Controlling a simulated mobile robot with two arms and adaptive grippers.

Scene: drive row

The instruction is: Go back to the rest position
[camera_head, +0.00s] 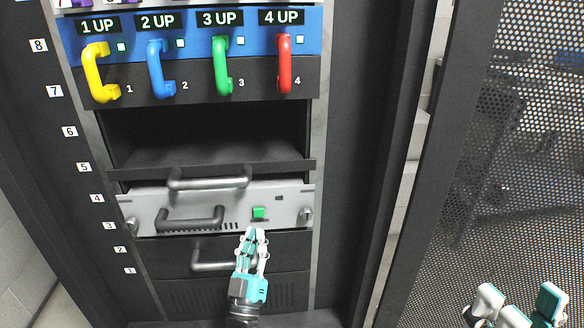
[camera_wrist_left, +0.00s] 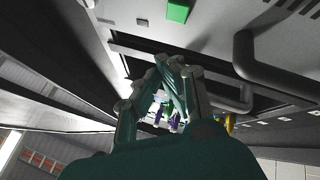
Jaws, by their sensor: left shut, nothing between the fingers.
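My left gripper (camera_head: 256,234) is shut and empty in the lower middle of the head view. Its fingertips appear just below the green button (camera_head: 259,212) on the silver unit (camera_head: 290,196); whether they touch the unit I cannot tell. In the left wrist view the fingers of my left gripper (camera_wrist_left: 172,66) come together at the tips, and the green button (camera_wrist_left: 178,11) shows above them. My right gripper (camera_head: 520,300) is at the lower right corner of the head view, partly cut off. Its fingers stand apart with nothing visible between them.
The silver unit sits in a dark rack with a dark handle (camera_head: 190,219) on its front. An empty slot (camera_head: 200,132) is above it. Yellow (camera_head: 93,70), blue (camera_head: 155,68), green (camera_head: 221,66) and red (camera_head: 285,66) handles are higher up. A perforated door (camera_head: 500,170) stands at the right.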

